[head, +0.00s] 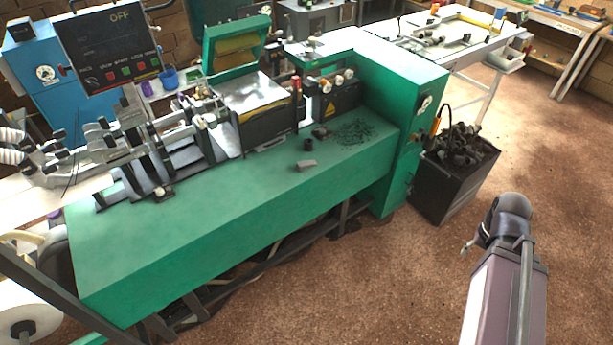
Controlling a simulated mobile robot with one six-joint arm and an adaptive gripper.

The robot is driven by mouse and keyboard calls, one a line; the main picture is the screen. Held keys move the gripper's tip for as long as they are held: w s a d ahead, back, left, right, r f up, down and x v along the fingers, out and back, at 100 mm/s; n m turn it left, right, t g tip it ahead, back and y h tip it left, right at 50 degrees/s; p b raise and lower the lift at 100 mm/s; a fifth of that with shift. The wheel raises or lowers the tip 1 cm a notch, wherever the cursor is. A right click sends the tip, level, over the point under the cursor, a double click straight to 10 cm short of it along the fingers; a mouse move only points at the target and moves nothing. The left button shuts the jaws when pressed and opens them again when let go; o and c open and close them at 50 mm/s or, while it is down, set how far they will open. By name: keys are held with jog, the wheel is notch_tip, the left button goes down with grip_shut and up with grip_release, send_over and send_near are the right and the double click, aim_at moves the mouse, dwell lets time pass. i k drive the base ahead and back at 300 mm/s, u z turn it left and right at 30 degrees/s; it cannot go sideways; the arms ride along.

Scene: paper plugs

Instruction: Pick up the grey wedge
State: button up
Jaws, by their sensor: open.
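A small grey wedge (306,165) lies on the flat green top of the machine bench (215,208), right of the middle of its length. It lies apart from the dark parts behind it. My gripper (468,246) shows small at the end of my arm on the right, over the brown floor and in front of the black bin. It is open and empty, far to the right of the wedge and not touching it. Much of the gripper is hidden by its angle.
A small dark cylinder (308,144) and a pile of dark shavings (355,133) are behind the wedge. Clamps and machine parts (165,150) fill the bench's back left. A tall green cabinet (405,135) and a full black bin (453,172) stand right. The bench's front strip is clear.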

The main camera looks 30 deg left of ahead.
aim_at(301, 166)
jog(key=z, duration=0.25)
jog(key=k, duration=0.3)
jog(key=u, duration=2.2)
jog(key=i, duration=1)
jog(key=u, duration=0.15)
jog(key=k, duration=0.15)
jog(key=z, duration=0.05)
